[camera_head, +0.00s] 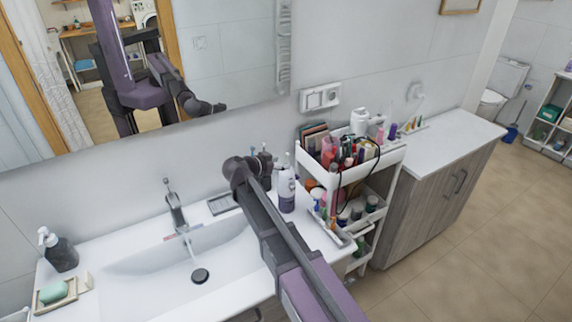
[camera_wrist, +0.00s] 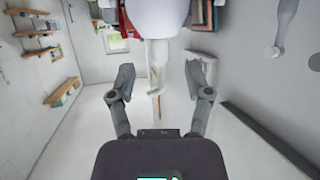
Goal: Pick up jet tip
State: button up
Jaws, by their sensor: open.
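In the wrist view, a large white rounded body (camera_wrist: 160,14) fills the top middle. A slim pale piece (camera_wrist: 157,62) reaches down from it between my fingers; it may be the jet tip, but I cannot tell for sure. My gripper (camera_wrist: 160,80) is open, one finger on each side of this slim piece. I see no clear contact. In the head view, my gripper (camera_head: 263,160) is near the wall, left of the cart. I cannot single out the jet tip there.
A white cart (camera_head: 397,155) holds crowded cosmetics and bottles to the right of my arm. A wooden cabinet (camera_head: 435,190) stands right.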

aim_at(285, 162)
jog(key=shift+b+x, duration=0.45)
jog(key=shift+x, duration=1.2)
jog(key=c, duration=0.8)
